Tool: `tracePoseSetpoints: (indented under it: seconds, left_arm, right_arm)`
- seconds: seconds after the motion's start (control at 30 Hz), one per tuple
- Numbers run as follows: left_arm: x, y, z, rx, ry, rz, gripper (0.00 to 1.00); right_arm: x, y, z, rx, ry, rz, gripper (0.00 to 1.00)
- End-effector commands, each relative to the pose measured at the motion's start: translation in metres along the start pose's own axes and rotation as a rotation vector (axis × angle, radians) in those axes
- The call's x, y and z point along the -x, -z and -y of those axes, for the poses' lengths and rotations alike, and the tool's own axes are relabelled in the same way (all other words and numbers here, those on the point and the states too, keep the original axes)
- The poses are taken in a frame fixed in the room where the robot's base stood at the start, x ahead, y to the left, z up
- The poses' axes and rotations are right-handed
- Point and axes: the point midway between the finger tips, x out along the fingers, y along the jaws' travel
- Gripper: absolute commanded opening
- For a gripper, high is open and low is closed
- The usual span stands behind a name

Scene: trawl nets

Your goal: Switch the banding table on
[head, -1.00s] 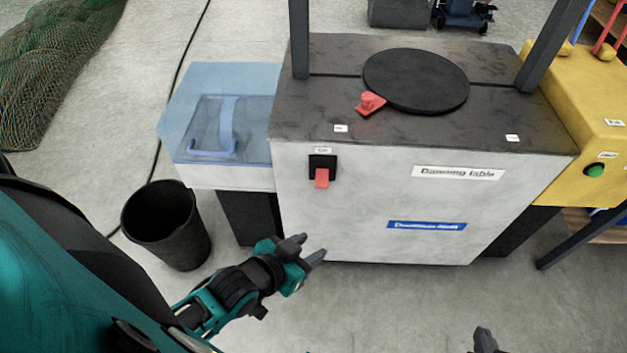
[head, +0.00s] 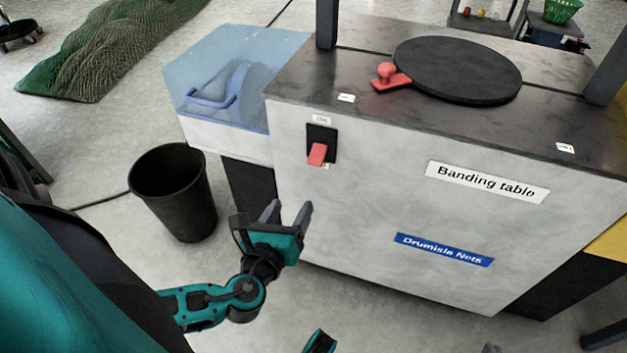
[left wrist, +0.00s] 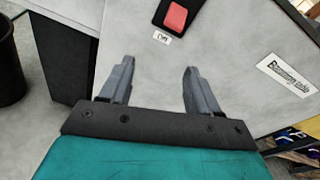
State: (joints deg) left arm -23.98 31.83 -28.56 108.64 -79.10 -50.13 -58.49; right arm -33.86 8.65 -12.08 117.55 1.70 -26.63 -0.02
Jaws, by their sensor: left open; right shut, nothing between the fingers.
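The banding table (head: 370,200) is a grey-white cabinet with a dark top and a round black disc (head: 458,70). On the left of its front is a black switch plate (head: 322,133) with a red lever (head: 317,154) that hangs downward; labels sit above and below it. The lever also shows at the top of the left wrist view (left wrist: 176,17), above an "Off" label (left wrist: 161,37). My left gripper (head: 289,211) is open and empty, below the switch and apart from it.
A black bin (head: 172,192) stands on the floor left of the table. A clear blue-tinted box (head: 235,80) adjoins the table's left side. A red knob (head: 386,72) sits beside the disc. A green net heap (head: 110,45) lies at the back left.

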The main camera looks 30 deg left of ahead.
Motion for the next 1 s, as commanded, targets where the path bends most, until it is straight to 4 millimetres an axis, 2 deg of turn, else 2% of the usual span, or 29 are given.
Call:
tracePoseSetpoints:
  seconds: [0.03,0.13,0.27,0.37,0.8,1.0]
  left_arm:
    - [-0.003,0.003,-0.001,-0.096,0.021,0.051,0.62]
    - [-0.004,-0.005,0.002,-0.221,0.045,0.122,0.62]
    - [-0.008,-0.011,0.004,-0.279,0.054,0.158,0.62]
    - [-0.019,-0.014,0.006,-0.283,0.054,0.162,0.62]
    - [-0.104,-0.026,0.012,-0.277,0.053,0.158,0.62]
    - [-0.125,-0.029,0.014,-0.277,0.054,0.156,0.62]
  right_arm:
    - [-0.007,-0.007,0.001,0.003,0.005,-0.004,0.00]
    - [-0.009,-0.008,0.002,0.006,0.009,-0.005,0.00]
    - [-0.009,-0.008,0.002,0.004,0.010,-0.006,0.00]
    - [-0.009,-0.009,0.003,0.003,0.011,-0.005,0.00]
    - [-0.014,-0.013,0.007,-0.013,0.018,-0.003,0.00]
    - [-0.015,-0.015,0.008,-0.016,0.020,-0.003,0.00]
